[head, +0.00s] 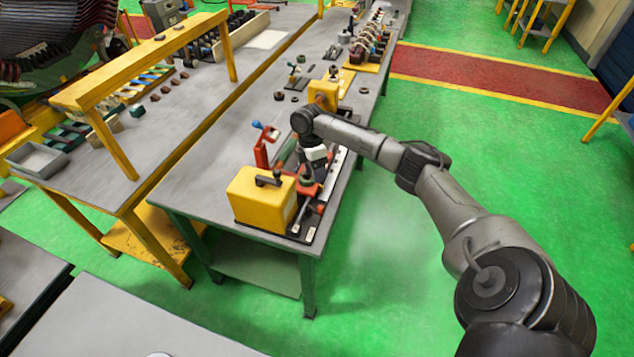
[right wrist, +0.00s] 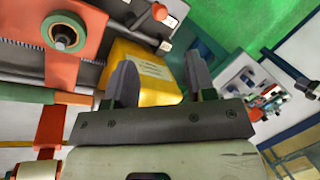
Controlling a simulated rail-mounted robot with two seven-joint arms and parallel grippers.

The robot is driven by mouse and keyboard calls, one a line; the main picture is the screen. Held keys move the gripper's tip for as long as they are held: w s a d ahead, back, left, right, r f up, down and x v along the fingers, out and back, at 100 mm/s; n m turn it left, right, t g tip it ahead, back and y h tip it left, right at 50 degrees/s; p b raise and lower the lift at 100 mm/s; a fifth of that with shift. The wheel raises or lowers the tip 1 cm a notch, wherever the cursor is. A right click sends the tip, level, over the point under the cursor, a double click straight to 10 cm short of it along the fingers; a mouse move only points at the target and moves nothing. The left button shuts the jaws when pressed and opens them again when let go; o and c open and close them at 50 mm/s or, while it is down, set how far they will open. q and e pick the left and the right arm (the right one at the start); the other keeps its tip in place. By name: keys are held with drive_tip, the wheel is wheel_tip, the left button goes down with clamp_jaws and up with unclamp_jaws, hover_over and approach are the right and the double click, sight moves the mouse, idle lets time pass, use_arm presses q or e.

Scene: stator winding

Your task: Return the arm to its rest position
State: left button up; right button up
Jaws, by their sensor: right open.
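My right arm (head: 440,190) comes in from the lower right in the head view and reaches over the workbench (head: 210,150). Its gripper (head: 312,178) points down over the winding fixture, close to the yellow block (head: 262,198). In the right wrist view the two dark fingers of my right gripper (right wrist: 158,82) stand apart with nothing between them. The yellow block (right wrist: 145,70) shows behind the fingers, and an orange bracket with a green-ringed roller (right wrist: 64,32) is at upper left. I cannot tell whether the gripper touches the fixture. My left gripper is not in view.
A second yellow block (head: 323,94) stands farther along the bench, with several small parts beyond it. A yellow-framed shelf (head: 150,60) with bins is at left. Green floor (head: 430,110) lies open right of the bench. A grey table surface (head: 130,325) is at lower left.

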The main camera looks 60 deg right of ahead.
drive_tip(key=shift+w+d+r, duration=0.1)
drive_tip(key=shift+r, duration=0.4)
idle(0.4)
